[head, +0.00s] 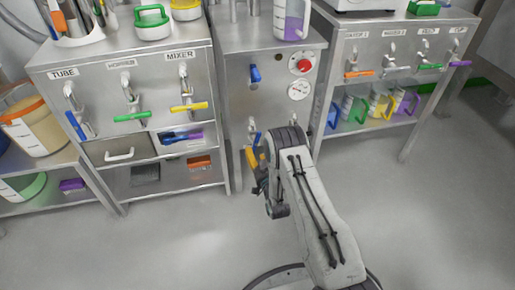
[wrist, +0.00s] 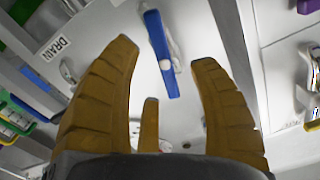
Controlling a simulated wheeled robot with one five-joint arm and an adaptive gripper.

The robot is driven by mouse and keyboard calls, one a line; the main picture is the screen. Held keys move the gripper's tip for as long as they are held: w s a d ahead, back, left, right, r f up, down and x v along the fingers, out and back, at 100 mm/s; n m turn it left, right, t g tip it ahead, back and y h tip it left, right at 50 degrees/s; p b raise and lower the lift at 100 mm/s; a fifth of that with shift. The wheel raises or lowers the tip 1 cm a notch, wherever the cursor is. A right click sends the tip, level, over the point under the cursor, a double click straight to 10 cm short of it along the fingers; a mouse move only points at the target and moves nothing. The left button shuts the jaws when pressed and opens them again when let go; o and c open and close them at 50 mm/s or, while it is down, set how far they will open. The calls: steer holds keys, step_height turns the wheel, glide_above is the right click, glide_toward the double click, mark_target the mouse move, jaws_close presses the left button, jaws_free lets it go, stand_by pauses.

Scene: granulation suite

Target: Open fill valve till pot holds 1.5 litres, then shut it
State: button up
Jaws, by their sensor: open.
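My gripper (head: 254,158) is low in front of the middle steel cabinet, its ochre fingers spread. In the wrist view my gripper (wrist: 165,54) is open, and a blue lever handle (wrist: 155,40) shows between and beyond the fingertips; I cannot tell whether they touch. A DRAIN label (wrist: 55,46) is at the wrist view's left. No fill label is readable. A clear jug (head: 291,20) stands on the cabinet; I cannot confirm it is the pot.
A red button (head: 303,65) and a round white dial (head: 299,91) are on the middle panel. The left cabinet (head: 104,89) has blue, green and yellow levers. The right bench (head: 410,105) has several coloured levers and jugs below. Grey floor in front is clear.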

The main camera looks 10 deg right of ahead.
mark_target(257, 145)
steer(key=shift+w+b, duration=1.15)
steer(key=shift+w, duration=0.8)
steer(key=shift+o, duration=0.3)
steer(key=shift+r, duration=0.1)
jaws_close()
